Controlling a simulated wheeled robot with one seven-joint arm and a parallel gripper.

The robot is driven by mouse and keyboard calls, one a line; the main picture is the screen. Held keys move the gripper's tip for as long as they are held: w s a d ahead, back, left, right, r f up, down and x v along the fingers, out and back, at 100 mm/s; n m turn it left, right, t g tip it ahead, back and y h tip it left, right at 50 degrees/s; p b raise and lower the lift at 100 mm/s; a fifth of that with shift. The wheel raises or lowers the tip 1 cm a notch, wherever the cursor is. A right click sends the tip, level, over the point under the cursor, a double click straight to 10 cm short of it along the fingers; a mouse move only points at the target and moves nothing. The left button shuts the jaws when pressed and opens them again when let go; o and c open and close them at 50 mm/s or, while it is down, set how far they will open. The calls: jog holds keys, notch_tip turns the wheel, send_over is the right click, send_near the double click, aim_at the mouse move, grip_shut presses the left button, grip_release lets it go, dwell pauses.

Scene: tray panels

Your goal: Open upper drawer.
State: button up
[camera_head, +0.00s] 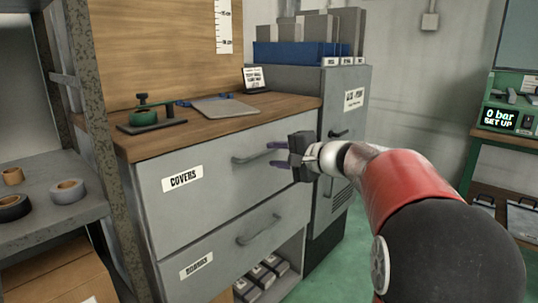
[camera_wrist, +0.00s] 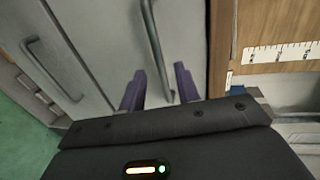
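The upper drawer (camera_head: 225,165), labelled COVERS, is a grey front under the wooden worktop and looks shut. Its bar handle (camera_head: 258,153) runs across the right part of the front. My gripper (camera_head: 273,155) is in front of the handle's right end, with its two purple fingers apart and pointing at the drawer. In the wrist view the handle (camera_wrist: 152,38) runs down from the top edge, and its lower end shows between the open fingers (camera_wrist: 158,86). I see no finger closed on it, and cannot tell whether they touch.
The lower drawer (camera_head: 235,240) has its own handle (camera_head: 259,230) and looks shut. An open shelf with grey parts (camera_head: 262,277) is below. A grey cabinet (camera_head: 345,130) stands right of the drawers, and a shelf with tape rolls (camera_head: 68,191) at left. Green floor (camera_head: 345,255) is clear.

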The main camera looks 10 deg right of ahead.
aim_at(265, 154)
jog(key=shift+x, duration=1.75)
grip_shut()
